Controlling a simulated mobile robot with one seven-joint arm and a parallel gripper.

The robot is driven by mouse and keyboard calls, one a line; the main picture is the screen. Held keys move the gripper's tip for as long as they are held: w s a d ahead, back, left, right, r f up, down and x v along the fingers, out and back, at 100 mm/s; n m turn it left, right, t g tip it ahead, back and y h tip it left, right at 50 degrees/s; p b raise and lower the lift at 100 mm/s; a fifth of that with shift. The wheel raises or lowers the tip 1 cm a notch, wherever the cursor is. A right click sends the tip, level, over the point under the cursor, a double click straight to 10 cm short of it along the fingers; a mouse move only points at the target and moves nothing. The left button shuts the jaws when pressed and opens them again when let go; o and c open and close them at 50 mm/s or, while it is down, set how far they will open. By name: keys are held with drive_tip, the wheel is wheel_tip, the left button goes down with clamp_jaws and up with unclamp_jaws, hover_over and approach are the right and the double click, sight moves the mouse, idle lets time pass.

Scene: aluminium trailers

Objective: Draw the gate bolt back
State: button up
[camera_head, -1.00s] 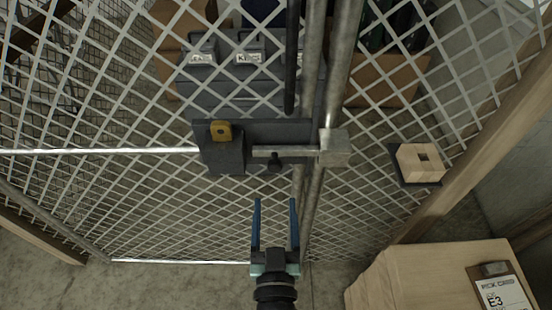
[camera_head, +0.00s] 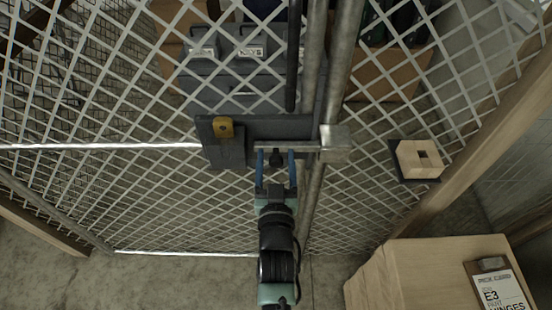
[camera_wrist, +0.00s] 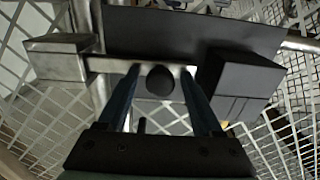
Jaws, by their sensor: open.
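The gate bolt (camera_head: 305,148) is a pale metal bar on a dark backplate (camera_head: 262,127) fixed to the mesh gate. Its right end sits in a grey metal keeper block (camera_head: 336,143) at the post. A round black knob (camera_head: 276,158) sticks out from the bar; it also shows in the wrist view (camera_wrist: 160,81). In the wrist view (camera_wrist: 160,85) gaps show between both fingers and the knob.
Mesh panels and vertical posts (camera_head: 332,100) surround the bolt. A wooden block with a square hole (camera_head: 418,160) is on the right mesh. A wooden cabinet (camera_head: 415,275) with a clipboard (camera_head: 497,287) stands at lower right. Grey cases (camera_head: 245,65) are behind the mesh.

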drive_tip(key=shift+c, duration=0.2)
clamp_jaws()
idle(1.1)
